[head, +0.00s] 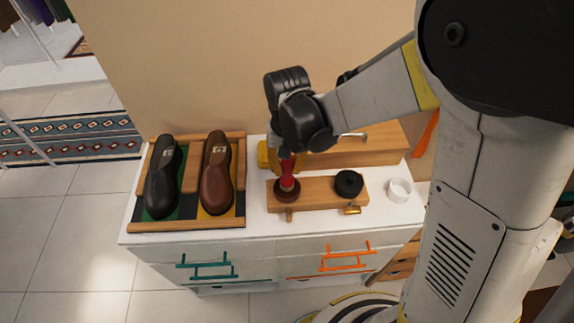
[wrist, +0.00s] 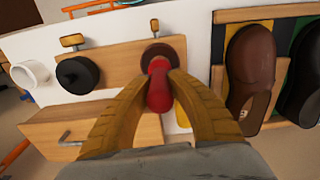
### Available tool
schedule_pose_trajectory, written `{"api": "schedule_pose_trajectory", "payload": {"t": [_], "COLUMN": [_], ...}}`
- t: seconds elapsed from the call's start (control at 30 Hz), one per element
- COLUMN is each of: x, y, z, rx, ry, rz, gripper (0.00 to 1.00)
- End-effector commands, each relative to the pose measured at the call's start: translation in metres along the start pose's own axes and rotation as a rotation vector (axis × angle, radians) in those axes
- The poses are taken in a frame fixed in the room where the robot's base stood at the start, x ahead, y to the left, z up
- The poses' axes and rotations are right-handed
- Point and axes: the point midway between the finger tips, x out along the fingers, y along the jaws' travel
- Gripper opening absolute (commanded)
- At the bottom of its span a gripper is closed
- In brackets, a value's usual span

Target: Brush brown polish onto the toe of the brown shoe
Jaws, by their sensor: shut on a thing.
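The brown shoe (head: 216,172) lies in the right bay of a wooden tray on the cabinet top, toe toward the front; it also shows in the wrist view (wrist: 250,65). My gripper (head: 287,160) is shut on a red handle (wrist: 158,88), its yellow-brown fingers (wrist: 158,80) on both sides. The handle stands over a round brown piece (head: 287,190) at the left of a wooden block (head: 318,188). I cannot tell whether this piece is a brush head or a polish tin. A black round piece with a knob (head: 348,183) sits at the block's right.
The black shoe (head: 162,175) lies in the tray's (head: 190,225) left bay. A white ring-shaped cup (head: 399,190) stands right of the block. A wooden box (head: 365,148) with a metal handle stands behind it. Small pegs or brushes (head: 352,210) jut from the block's front.

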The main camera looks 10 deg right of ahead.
Motion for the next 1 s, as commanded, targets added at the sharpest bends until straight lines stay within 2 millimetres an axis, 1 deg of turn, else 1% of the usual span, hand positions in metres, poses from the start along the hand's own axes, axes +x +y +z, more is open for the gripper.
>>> {"api": "schedule_pose_trajectory", "payload": {"t": [0.57, 1.0], "x": [-0.0006, 0.0045], "y": [0.0, 0.0], "z": [0.0, 0.0], "rx": [0.0, 0.0], "ry": [0.0, 0.0], "rz": [0.0, 0.0], "gripper": [0.0, 0.0]}}
